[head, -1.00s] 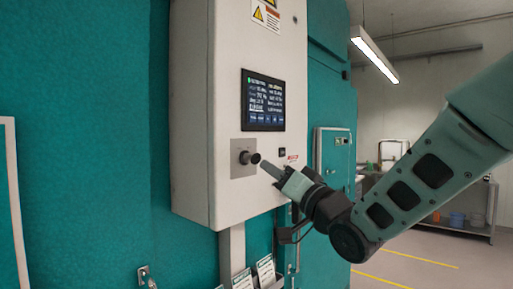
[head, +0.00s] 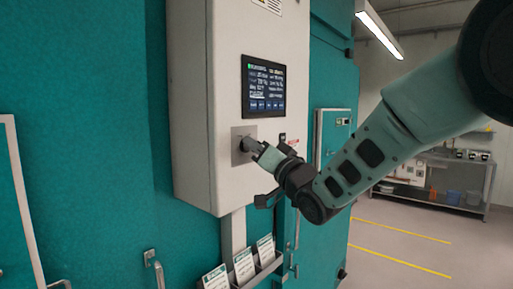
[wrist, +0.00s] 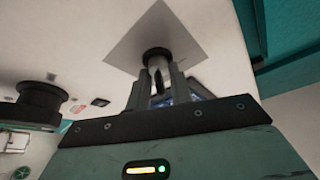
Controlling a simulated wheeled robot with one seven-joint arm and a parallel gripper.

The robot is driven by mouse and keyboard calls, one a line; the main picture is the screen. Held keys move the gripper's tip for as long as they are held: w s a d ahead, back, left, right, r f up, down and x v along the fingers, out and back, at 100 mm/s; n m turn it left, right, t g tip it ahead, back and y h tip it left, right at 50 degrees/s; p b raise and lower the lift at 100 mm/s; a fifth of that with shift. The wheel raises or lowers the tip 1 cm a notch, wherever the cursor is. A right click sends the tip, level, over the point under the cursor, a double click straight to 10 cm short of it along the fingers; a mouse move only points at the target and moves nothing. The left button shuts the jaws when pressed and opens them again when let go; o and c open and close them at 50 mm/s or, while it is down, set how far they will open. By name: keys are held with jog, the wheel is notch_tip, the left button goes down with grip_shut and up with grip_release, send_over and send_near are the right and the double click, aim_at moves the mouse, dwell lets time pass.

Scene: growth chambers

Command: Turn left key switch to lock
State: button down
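The key switch is a dark round barrel (wrist: 157,56) on a square grey metal plate (head: 237,157), set low on the front of the white control box. The plate also shows at the top of the wrist view (wrist: 150,28). My gripper (head: 252,147) is at the switch. In the wrist view its two fingers (wrist: 160,80) stand on either side of a dark key-like piece below the barrel, with a gap between them. The fingers look open around it. Contact and the key's exact angle are hard to see. In the head view, my fingers partly cover the switch.
The white control box (head: 190,110) carries a lit screen (head: 263,87) above the switch. A small black fitting (head: 282,138) is right of the plate. Label cards in a holder (head: 243,265) stand below. Teal chamber walls (head: 90,130) surround the box. Open floor lies to the right.

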jog(key=shift+f+n+b, duration=0.2)
jog(key=shift+n+b, duration=0.3)
jog(key=shift+b, duration=0.5)
jog(key=n+y+b, duration=0.1)
jog(key=b, duration=0.1)
jog(key=n+b, duration=0.1)
jog(key=b, duration=0.1)
jog(key=shift+d+f+n+g+y, duration=0.1)
jog(key=shift+f+n+g+y, duration=0.2)
jog(key=shift+g+y, duration=0.1)
jog(key=n+b, duration=0.2)
jog(key=n+g+y+b, duration=0.1)
jog(key=n+b, duration=0.1)
jog(key=b, duration=0.1)
jog(key=shift+r+y, duration=0.1)
jog(key=shift+y, duration=0.2)
jog(key=n+g+b, duration=0.1)
jog(key=n+b, duration=0.1)
jog(key=n+g+y+b, duration=0.1)
jog(key=n, duration=0.2)
jog(key=shift+r+g+b, duration=0.2)
jog(key=shift+g+b, duration=0.1)
jog(key=shift+b, duration=0.1)
jog(key=shift+r+n+g+y+b, duration=0.1)
jog(key=shift+n+g+y+b, duration=0.35)
jog(key=shift+n, duration=0.7)
jog(key=shift+r+n+g+y+b, duration=0.15)
jog(key=shift+n+g+b, duration=0.2)
jog(key=shift+n+g, duration=0.55)
jog(key=shift+n, duration=0.55)
